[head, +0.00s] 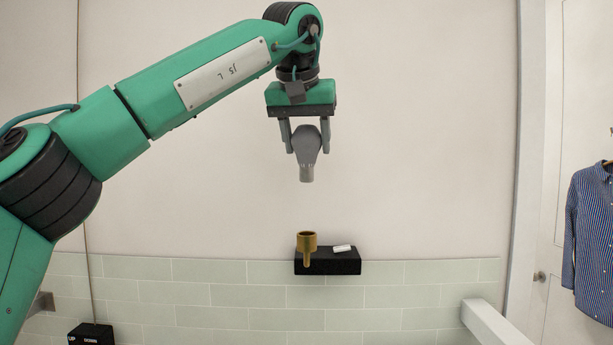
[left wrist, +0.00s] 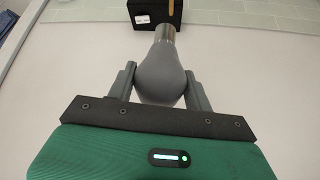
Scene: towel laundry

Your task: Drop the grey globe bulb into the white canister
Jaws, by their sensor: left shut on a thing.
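The grey globe bulb (head: 306,146) is held in my left gripper (head: 306,138), its metal base pointing down. My left gripper is shut on the round part of the bulb, with one finger on each side. In the left wrist view the bulb (left wrist: 162,78) sits between the fingers of the gripper (left wrist: 161,88), with its base pointing away from the palm. The bulb hangs in front of the pale wall, above the black shelf in the picture. No white canister shows in either view. My right gripper is not in view.
A black wall shelf (head: 345,263) carries a brass-coloured cup-like holder (head: 307,241) and a small white item (head: 342,248). A black box (head: 91,334) marked "UP" and "DOWN" is at lower left. A striped shirt (head: 591,235) hangs at right. A white beam (head: 490,325) juts at lower right.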

